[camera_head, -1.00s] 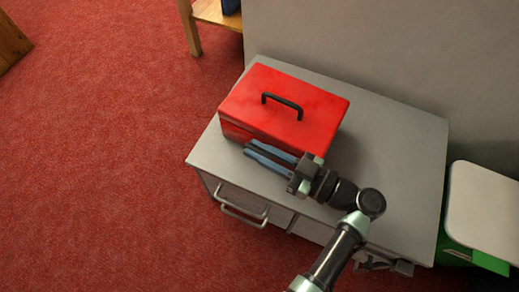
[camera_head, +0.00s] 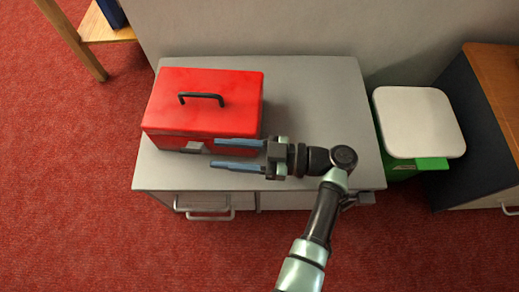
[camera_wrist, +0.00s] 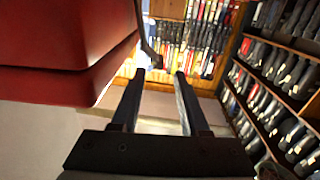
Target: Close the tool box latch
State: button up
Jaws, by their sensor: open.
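The red tool box (camera_head: 205,103) stands on the grey cabinet, with its lid down and a black handle (camera_head: 202,98) on top. A small grey latch (camera_head: 194,147) shows at the middle of its front face; its exact position is hard to tell. My gripper (camera_head: 214,153) is open and empty in front of the box's right half, with its fingertips pointing left, just right of the latch. In the wrist view, the box (camera_wrist: 60,45) fills the upper left, beside my open fingers (camera_wrist: 160,75). A thin dark piece beyond the left fingertip may be the latch.
The grey cabinet top (camera_head: 315,95) is clear to the right of the box. Drawers with handles (camera_head: 208,212) are below its front edge. A green bin with a white lid (camera_head: 418,122) stands to the right. Shelves of books (camera_wrist: 190,40) show in the wrist view.

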jog(key=d+p, duration=0.1)
jog(key=d, duration=0.6)
jog(key=shift+s, duration=0.45)
